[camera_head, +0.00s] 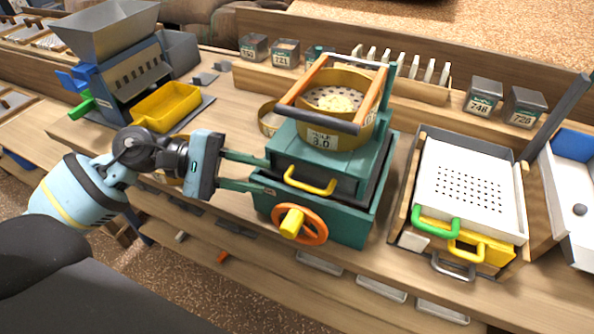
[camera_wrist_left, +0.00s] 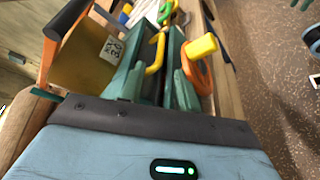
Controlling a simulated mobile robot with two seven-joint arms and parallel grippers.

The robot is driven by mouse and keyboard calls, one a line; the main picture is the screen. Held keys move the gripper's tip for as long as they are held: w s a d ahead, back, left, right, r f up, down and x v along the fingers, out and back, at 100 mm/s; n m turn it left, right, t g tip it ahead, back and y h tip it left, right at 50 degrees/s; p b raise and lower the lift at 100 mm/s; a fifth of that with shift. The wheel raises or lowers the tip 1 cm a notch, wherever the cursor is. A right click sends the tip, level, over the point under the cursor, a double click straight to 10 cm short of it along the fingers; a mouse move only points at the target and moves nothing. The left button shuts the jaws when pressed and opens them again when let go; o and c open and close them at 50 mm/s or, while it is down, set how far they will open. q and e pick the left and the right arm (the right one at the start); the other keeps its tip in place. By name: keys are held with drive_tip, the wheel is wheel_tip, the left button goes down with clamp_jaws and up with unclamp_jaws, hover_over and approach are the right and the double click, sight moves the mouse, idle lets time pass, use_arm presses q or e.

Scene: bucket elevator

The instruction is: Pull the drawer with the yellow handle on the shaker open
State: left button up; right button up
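The shaker (camera_head: 330,215) is a teal box with a brass sieve (camera_head: 345,110) clamped on top. Its drawer (camera_head: 325,160) has a yellow handle (camera_head: 310,182) on the front and looks shut. The yellow handle also shows in the left wrist view (camera_wrist_left: 155,54). My left gripper (camera_head: 270,176) comes in from the left with its two teal fingers apart, just left of the handle. The fingers point towards it, one higher and one lower; I cannot tell whether they touch it. My right gripper is not in view.
An orange handwheel with a yellow knob (camera_head: 292,222) sits just below the drawer handle. A white perforated tray unit (camera_head: 470,190) with green and yellow handles stands to the right. A grey hopper machine with a yellow bin (camera_head: 168,106) stands left. Bench top shows between them.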

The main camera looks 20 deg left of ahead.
sight(296, 185)
use_arm(q)
drive_tip(key=x, duration=0.2)
drive_tip(key=p+x, duration=0.1)
drive_tip(key=x, duration=0.1)
drive_tip(key=p+x, duration=0.1)
drive_tip(key=x, duration=0.1)
drive_tip(key=shift+d+r, duration=0.3)
drive_tip(key=shift+d, duration=0.1)
drive_tip(key=shift+w+d+f, duration=0.1)
drive_tip(key=shift+d+f, duration=0.15)
drive_tip(key=shift+d, duration=0.2)
drive_tip(key=shift+d+f, duration=0.1)
drive_tip(key=shift+c, duration=0.4)
clamp_jaws()
